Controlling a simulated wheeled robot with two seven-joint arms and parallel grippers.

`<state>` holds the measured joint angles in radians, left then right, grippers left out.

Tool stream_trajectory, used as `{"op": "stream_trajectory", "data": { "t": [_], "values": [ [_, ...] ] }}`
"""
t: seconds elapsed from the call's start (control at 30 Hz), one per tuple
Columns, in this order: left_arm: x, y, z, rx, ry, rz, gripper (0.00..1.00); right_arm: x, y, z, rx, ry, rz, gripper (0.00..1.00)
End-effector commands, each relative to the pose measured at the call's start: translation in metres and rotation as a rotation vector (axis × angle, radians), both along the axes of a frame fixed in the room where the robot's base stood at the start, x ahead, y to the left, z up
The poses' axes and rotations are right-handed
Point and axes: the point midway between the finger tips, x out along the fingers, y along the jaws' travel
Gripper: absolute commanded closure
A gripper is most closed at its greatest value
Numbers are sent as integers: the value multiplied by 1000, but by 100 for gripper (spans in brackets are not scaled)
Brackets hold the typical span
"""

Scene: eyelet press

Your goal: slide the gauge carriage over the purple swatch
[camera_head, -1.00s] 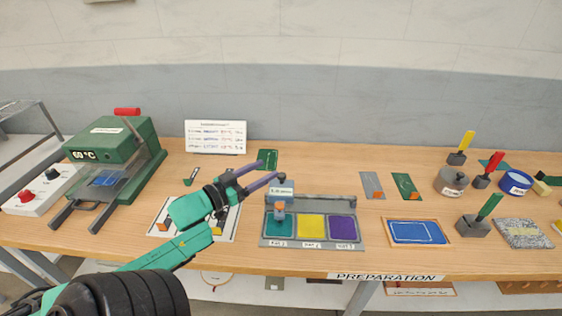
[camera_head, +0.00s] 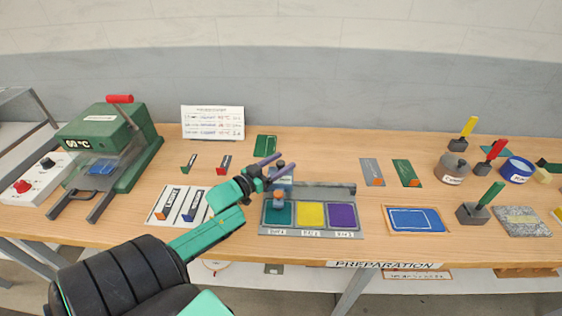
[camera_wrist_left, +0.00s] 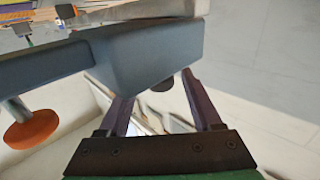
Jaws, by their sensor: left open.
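The swatch tray (camera_head: 315,233) holds teal (camera_head: 279,217), yellow (camera_head: 311,214) and purple (camera_head: 342,216) swatches from left to right. The gauge carriage (camera_head: 283,196) stands on the tray's back rail over the teal swatch, partly hidden by my gripper. My left gripper (camera_head: 284,163) is open at the carriage's top, its purple fingers pointing right and away. In the left wrist view a blue-grey body (camera_wrist_left: 155,55), seemingly the carriage, fills the space ahead of the fingers. A small dark knob shows between the open fingers; contact cannot be told. My right gripper is not seen.
A green heat press (camera_head: 110,145) stands at the left. A blue framed panel (camera_head: 416,219) lies right of the tray. Stamps and round tins fill the far right. A white card (camera_head: 212,122) stands behind. The rail right of the carriage is clear.

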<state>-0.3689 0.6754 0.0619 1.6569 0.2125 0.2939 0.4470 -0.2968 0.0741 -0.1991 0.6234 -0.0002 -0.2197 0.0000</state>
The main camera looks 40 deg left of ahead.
Motion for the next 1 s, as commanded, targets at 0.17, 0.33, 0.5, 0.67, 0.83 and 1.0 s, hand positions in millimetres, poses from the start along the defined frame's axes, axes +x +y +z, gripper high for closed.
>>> {"op": "stream_trajectory", "data": {
  "t": [0.17,0.33,0.5,0.67,0.83,1.0],
  "values": [
    [2,0,-1,1,2,0,34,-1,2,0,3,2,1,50],
    [2,0,0,1,1,0,68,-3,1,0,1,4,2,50],
    [2,0,0,1,1,0,100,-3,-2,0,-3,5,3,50],
    [2,0,0,1,1,0,100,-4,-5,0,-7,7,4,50],
    [2,0,0,1,1,0,100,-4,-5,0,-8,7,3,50],
    [2,0,0,1,0,0,100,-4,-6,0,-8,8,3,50]
  ]
}}
